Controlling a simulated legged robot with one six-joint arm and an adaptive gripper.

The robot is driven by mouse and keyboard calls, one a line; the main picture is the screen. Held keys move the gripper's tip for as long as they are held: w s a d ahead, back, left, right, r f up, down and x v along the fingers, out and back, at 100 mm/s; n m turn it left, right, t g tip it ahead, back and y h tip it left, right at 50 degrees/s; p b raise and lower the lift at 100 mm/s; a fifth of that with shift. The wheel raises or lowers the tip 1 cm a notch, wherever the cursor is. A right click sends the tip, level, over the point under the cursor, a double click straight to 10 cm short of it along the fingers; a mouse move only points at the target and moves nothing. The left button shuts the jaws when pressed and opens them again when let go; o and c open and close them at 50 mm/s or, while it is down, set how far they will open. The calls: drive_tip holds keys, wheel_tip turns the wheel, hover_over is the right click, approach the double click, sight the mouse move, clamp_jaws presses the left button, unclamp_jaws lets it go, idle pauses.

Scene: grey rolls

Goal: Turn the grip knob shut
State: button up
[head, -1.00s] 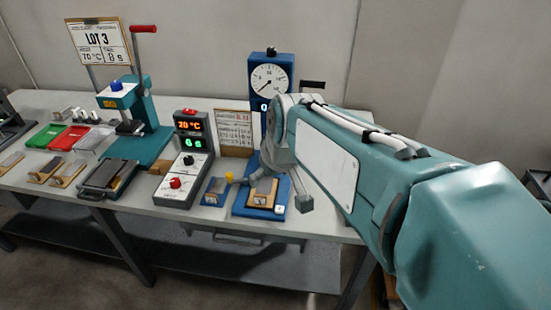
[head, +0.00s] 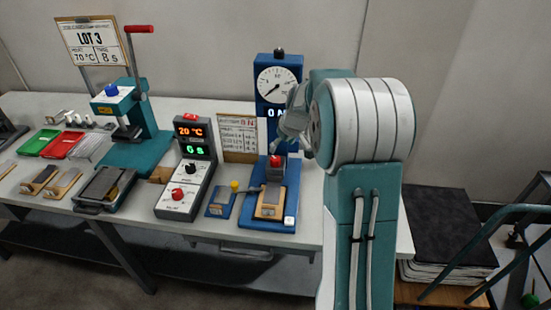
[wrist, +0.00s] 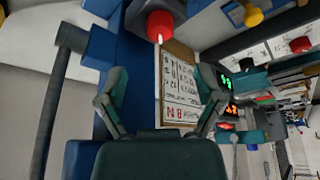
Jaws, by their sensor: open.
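The blue test stand (head: 277,105) with a round dial stands on the bench, left of my arm. A red knob (head: 276,161), the likely grip knob, sits low on the stand above a wooden-edged sample plate (head: 270,203). The red knob also shows in the wrist view (wrist: 160,24), at the top, beyond my fingertips and apart from them. A pale line marks its edge. My gripper (wrist: 162,75) is open and empty, with fingers spread left and right. In the head view my forearm partly hides the gripper; I cannot read how far the knob is turned.
A control box (head: 188,170) with lit digits and knobs stands left of the stand. A small blue block (head: 221,203) with a yellow ball knob lies between them. A teal press (head: 136,125) and trays are farther left. A notice card (head: 238,135) stands behind.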

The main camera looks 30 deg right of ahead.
sight(276, 159)
drive_tip(key=x, duration=0.8)
drive_tip(key=shift+f, duration=0.2)
drive_tip(key=shift+c, duration=0.3)
drive_tip(key=shift+a, duration=0.1)
drive_tip(key=c, duration=1.1)
